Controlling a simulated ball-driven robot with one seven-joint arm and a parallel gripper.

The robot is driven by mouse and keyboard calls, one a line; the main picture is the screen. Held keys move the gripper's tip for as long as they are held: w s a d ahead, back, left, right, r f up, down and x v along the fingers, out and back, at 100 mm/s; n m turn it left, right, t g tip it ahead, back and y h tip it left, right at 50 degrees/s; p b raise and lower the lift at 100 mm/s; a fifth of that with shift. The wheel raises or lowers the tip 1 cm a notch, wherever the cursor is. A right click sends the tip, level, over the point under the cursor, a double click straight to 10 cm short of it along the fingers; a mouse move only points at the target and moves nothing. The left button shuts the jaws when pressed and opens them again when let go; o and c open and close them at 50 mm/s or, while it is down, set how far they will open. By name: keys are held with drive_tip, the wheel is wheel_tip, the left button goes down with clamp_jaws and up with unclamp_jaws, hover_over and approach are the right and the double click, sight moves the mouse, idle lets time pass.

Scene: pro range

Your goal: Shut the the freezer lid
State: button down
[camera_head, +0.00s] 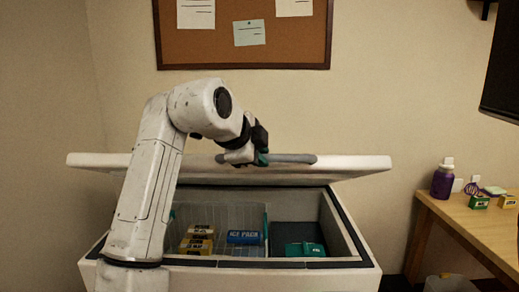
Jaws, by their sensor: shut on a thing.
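The white chest freezer (276,280) stands in front of me with its inside showing. Its lid (351,163) is part-way open, tilted above the opening, with its front edge toward me. A grey bar handle (291,158) runs along the lid's front edge. My wrist hides part of the handle, and my arm crosses the freezer's left side.
Inside the freezer are a wire basket (222,215), yellow boxes (199,238), a blue pack (244,238) and a green pack (304,249). A wooden table (462,227) with a purple bottle (443,180) stands at the right. A cork board (288,40) hangs behind.

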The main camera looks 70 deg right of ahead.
drive_tip(key=shift+h, duration=0.4)
drive_tip(key=shift+s+a+f+b, duration=0.15)
drive_tip(key=shift+a+f+b, duration=0.25)
drive_tip(key=shift+f+b, duration=0.25)
drive_tip(key=shift+s+a+f+b, duration=0.15)
drive_tip(key=shift+a+f+b, duration=0.25)
drive_tip(key=shift+f, duration=0.5)
drive_tip(key=shift+s+a+f+b, duration=0.15)
drive_tip(key=shift+a+f+b, duration=0.2)
drive_tip(key=shift+f+b, duration=0.35)
drive_tip(key=c, duration=1)
unclamp_jaws()
drive_tip(key=p+v, duration=0.1)
drive_tip(key=v, duration=0.9)
drive_tip(key=shift+s+a+r, duration=0.1)
drive_tip(key=shift+a+r, duration=0.05)
drive_tip(key=shift+a, duration=0.2)
